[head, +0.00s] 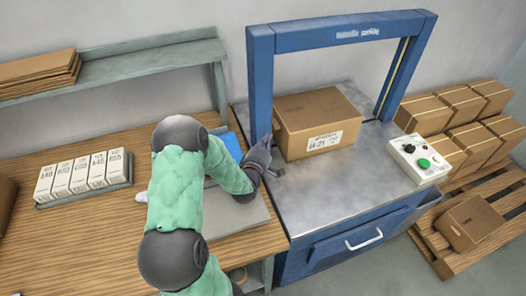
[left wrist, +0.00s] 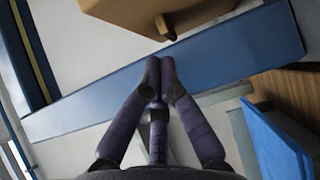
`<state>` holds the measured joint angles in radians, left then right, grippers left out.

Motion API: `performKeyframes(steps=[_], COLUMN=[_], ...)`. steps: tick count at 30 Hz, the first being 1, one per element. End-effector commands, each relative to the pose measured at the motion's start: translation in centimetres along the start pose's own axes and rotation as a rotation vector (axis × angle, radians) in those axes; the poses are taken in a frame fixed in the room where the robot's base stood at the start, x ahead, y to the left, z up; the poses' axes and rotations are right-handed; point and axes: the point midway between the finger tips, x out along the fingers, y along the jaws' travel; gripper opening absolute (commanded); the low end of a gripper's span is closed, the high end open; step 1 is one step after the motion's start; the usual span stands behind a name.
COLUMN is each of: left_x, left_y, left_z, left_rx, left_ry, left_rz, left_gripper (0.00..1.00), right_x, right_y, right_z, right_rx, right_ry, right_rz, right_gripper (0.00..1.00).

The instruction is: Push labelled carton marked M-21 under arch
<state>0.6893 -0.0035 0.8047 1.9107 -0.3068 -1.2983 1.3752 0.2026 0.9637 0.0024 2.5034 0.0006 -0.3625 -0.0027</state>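The brown carton (head: 300,116) has a white label reading roughly M-21 on its front face. It stands upright on the grey metal table between the posts of the blue arch (head: 261,80); how far it is under the beam is hard to judge. My left gripper (head: 268,160) is at the carton's lower left, beside the arch's left post. My right gripper is not in view.
A white control box (head: 418,160) with a green button sits at the table's right edge. Cartons on a pallet (head: 440,255) stand at right. A tray (head: 90,195) of small white boxes and a blue item (head: 233,146) lie on the wooden bench. The table's front is clear.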

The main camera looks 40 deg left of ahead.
Motion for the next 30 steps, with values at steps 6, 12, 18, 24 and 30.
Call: performKeyframes(steps=[6,12,18,24,30], left_x=[2.1,2.8,2.8,3.0,4.3], left_y=[-0.1,0.0,0.0,0.0,-0.1], left_z=[2.2,2.8,2.8,3.0,4.4], left_rx=[-0.001,-0.001,-0.001,0.000,0.000], left_ry=[-0.003,0.000,0.001,0.000,-0.002], left_rz=[0.000,0.001,0.001,0.001,0.002], left_gripper=[0.00,0.00,0.00,0.00,0.00], right_x=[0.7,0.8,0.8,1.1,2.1], right_y=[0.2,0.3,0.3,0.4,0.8], right_z=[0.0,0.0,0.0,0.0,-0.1], right_rx=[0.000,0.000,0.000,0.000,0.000], right_ry=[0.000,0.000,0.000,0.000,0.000], right_rz=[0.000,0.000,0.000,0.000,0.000], right_gripper=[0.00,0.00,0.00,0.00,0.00])
